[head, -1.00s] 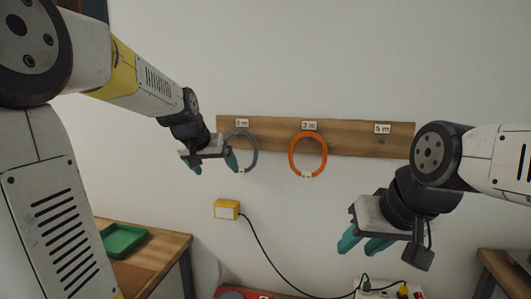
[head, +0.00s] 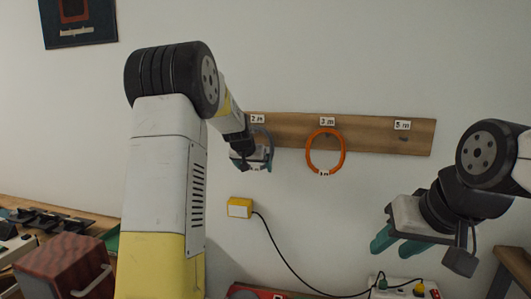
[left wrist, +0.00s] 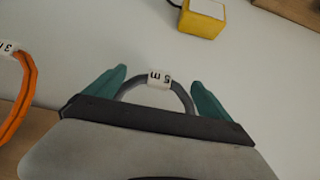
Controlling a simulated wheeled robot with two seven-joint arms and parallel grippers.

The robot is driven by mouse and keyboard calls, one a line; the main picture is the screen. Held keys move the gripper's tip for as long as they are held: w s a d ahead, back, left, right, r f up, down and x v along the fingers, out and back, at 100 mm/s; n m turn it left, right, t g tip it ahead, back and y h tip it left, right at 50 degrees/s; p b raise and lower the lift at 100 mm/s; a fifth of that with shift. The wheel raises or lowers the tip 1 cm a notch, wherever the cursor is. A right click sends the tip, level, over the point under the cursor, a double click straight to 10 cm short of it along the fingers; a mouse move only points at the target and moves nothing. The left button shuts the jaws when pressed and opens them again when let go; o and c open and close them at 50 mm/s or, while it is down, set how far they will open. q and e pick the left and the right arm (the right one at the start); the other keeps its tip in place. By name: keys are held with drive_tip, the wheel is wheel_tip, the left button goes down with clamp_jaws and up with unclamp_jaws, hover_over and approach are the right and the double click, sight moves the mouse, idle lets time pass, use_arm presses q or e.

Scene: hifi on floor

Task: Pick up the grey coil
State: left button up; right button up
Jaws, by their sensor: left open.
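The grey coil (head: 266,138) hangs on the wooden wall board (head: 370,136) under the "2 m" label, partly hidden by my left gripper. In the left wrist view the grey coil (left wrist: 184,96) arches between the two teal fingers, with a white tag that seems to read "5 m". My left gripper (head: 254,165) is open, one finger on each side of the coil's lower part; it also shows in the left wrist view (left wrist: 159,78). I cannot tell whether either finger touches the coil. My right gripper (head: 396,246) is open and empty, low on the right, away from the board.
An orange coil (head: 312,164) hangs under the "3 m" label. The "5 m" peg (head: 403,139) is bare. A yellow box (head: 240,208) with a black cable is on the wall below. A workbench with a reddish box (head: 62,264) stands at lower left.

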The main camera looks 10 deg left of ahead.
use_arm(q)
drive_tip(key=shift+w+f, duration=0.1)
clamp_jaws()
idle(0.4)
drive_tip(key=shift+r, duration=0.55)
drive_tip(key=s+d+r, duration=0.2)
drive_tip(key=s+d, duration=0.1)
drive_tip(key=s, duration=0.4)
drive_tip(key=s+d+r, duration=0.2)
drive_tip(key=s+d, duration=0.2)
drive_tip(key=s, duration=0.3)
drive_tip(key=shift+s, duration=0.25)
